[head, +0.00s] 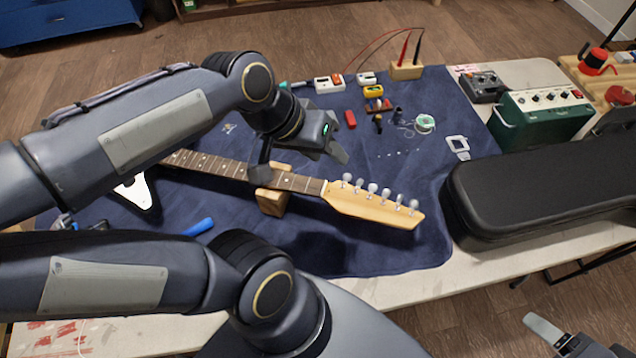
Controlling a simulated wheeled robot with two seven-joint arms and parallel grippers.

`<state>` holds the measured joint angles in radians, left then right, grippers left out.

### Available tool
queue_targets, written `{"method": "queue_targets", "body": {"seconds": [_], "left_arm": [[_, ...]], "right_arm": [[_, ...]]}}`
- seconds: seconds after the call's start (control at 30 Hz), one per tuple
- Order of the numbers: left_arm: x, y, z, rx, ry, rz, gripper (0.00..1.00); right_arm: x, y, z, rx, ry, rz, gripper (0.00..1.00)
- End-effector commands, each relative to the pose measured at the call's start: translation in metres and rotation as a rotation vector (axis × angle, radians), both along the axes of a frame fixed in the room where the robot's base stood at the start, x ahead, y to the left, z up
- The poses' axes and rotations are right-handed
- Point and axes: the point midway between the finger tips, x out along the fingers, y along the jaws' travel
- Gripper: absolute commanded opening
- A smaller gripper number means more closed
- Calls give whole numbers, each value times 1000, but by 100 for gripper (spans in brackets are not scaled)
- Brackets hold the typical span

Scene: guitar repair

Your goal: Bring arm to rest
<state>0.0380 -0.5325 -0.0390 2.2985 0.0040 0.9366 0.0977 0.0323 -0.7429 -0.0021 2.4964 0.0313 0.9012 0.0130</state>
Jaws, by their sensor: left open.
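My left gripper (304,158) is open above the guitar neck, near the headstock end. Its fingers are spread wide, and I see nothing between them. The guitar neck (228,167) lies on the blue mat (330,248) across a wooden neck rest (272,202). The pale headstock (372,205) with several tuning pegs points right. My arms hide much of the guitar's left part. My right gripper (562,338) shows only in part at the bottom right corner, off the table's front edge. One finger is visible; the rest is cut off by the frame.
A black case (540,190) and a green amplifier (540,118) stand at the right. Small tools, a red part (350,119) and a wire spool (425,123) lie behind the headstock. A blue-handled tool (199,227) lies at the left. Bare mat lies in front of the headstock.

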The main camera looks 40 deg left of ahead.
Motion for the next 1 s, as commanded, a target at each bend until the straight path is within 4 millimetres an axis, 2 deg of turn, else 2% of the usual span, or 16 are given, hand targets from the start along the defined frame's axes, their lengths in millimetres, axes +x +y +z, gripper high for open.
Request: {"method": "queue_targets", "body": {"seconds": [0.03,0.1,0.23,1.0], "left_arm": [[-17,-9,-7,9,-31,-26,41],[-32,-17,-15,18,-56,-54,41],[-45,-25,-25,32,-81,-82,41],[-47,-26,-27,32,-83,-85,41]], "right_arm": [[0,0,0,0,0,0,73],[0,0,0,0,0,0,73],[0,0,0,0,0,0,73],[0,0,0,0,0,0,73]]}}
